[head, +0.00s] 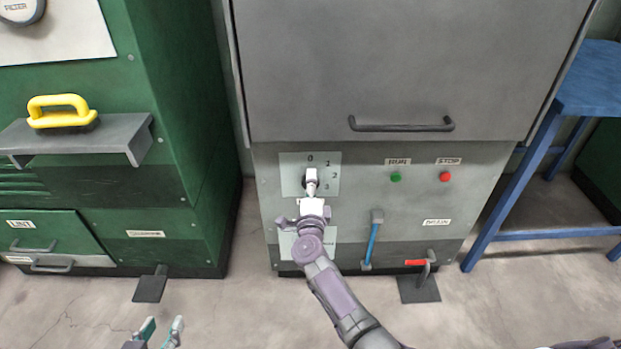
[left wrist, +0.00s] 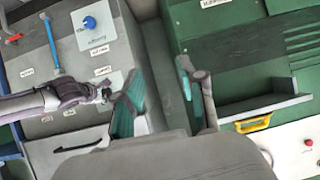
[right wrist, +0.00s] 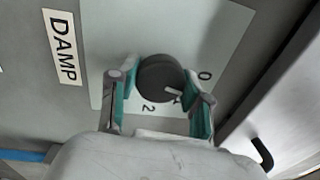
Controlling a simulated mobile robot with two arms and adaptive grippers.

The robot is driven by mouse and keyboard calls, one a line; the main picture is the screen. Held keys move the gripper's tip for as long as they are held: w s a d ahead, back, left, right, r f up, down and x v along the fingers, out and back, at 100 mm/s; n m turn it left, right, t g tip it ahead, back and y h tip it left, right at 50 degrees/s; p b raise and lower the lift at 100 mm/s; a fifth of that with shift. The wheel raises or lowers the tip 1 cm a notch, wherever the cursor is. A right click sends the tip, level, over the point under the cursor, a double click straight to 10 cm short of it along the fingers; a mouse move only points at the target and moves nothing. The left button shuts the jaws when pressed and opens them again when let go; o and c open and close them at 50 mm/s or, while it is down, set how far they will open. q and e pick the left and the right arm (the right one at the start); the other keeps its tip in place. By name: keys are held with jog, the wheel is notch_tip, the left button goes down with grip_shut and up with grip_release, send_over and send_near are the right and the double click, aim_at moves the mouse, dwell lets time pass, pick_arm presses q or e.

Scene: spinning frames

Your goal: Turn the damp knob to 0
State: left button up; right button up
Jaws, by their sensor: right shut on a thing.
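The damp knob (right wrist: 158,76) is a dark round knob on a pale plate (head: 290,162) low on the grey machine, beside a DAMP label (right wrist: 62,47) in the right wrist view. Its white pointer (right wrist: 173,92) points between the 0 and the 2, roughly where a 1 belongs. My right gripper (right wrist: 158,92) is shut on the knob, one finger on each side; it also shows in the head view (head: 311,188), hiding most of the knob. My left gripper (head: 163,326) is open and empty above the floor; its spread fingers show in the left wrist view (left wrist: 160,92).
Green RUN (head: 396,176) and red STOP (head: 445,176) buttons sit right of the plate. A blue-handled lever (head: 371,243) and a red-handled one (head: 416,262) are below.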

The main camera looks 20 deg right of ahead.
jog(key=n+p, duration=0.1)
jog(key=n, duration=0.1)
jog(key=shift+n, duration=0.3)
pick_arm(q)
jog(key=s+a+f+g+y, duration=0.1)
jog(key=s+a+f+g, duration=0.1)
jog(key=s+f+g, duration=0.3)
jog(key=shift+s+a, duration=0.35)
jog(key=shift+s, duration=0.8)
pick_arm(e)
jog(key=shift+f, duration=0.1)
jog(key=o, duration=1.2)
jog(key=shift+c, duration=0.2)
jog(key=v, duration=1.2)
jog(key=shift+s, duration=0.1)
jog(key=shift+n+y, duration=0.3)
